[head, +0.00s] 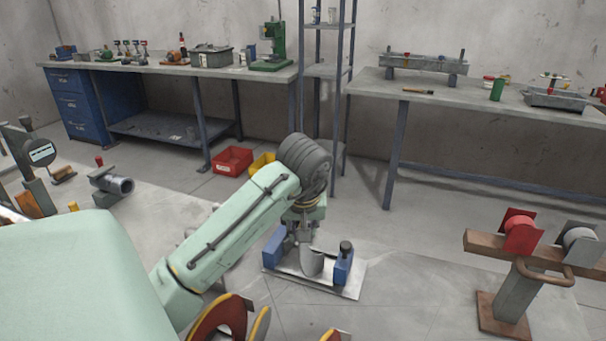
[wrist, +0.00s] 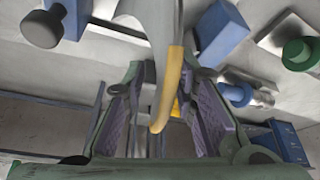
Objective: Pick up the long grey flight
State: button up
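A grey curved piece with a yellow edge, apparently the long grey flight (wrist: 168,50), reaches between my fingers in the wrist view. In the head view a grey piece (head: 312,263) that looks like the same one stands between two blue blocks on a light base plate (head: 315,286). My gripper (wrist: 165,118) is open, its purple-padded fingers on either side of the yellow edge, with gaps visible. In the head view my gripper is over the fixture, and its fingertips are hard to make out.
Blue blocks with dark knobs (head: 343,266) flank the grey piece closely. A brown stand with red and grey holders (head: 515,270) is at the right. Red-and-yellow curved parts (head: 224,318) are at the bottom. Red bin (head: 232,161) and workbenches (head: 480,97) are behind.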

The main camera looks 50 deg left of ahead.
grip_shut()
dwell(0.8)
